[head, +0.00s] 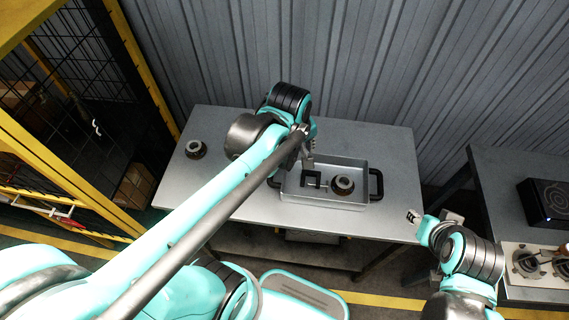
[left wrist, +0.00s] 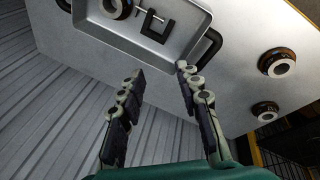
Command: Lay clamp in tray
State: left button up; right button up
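The black C-shaped clamp (head: 311,173) with a thin metal screw lies inside the grey tray (head: 330,203), left of a round metal part (head: 343,185). The clamp (left wrist: 156,38) also shows inside the tray (left wrist: 193,45) in the left wrist view, near the tray's wall. My left gripper (head: 308,160) is by the tray's back left side in the head view. In the left wrist view its two fingers (left wrist: 160,74) are spread with nothing between them, apart from the clamp. My right gripper (head: 412,215) is off the table's right front corner; its finger opening is too small to tell.
The tray has black handles (head: 376,184) at both ends. One round part (head: 196,149) stands at the table's left; the left wrist view shows two outside the tray (left wrist: 278,63). A second table (head: 500,180) stands right, a yellow-framed cage (head: 60,150) left.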

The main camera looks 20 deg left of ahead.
pick_arm(q)
jog(key=s+a+m+t, duration=0.2)
jog(key=s+m, duration=0.4)
jog(key=m, duration=0.4)
jog(key=shift+s+r+m+t, duration=0.3)
jog(key=shift+m+t, duration=0.1)
jog(key=shift+t, duration=0.4)
jog(key=shift+f, duration=0.1)
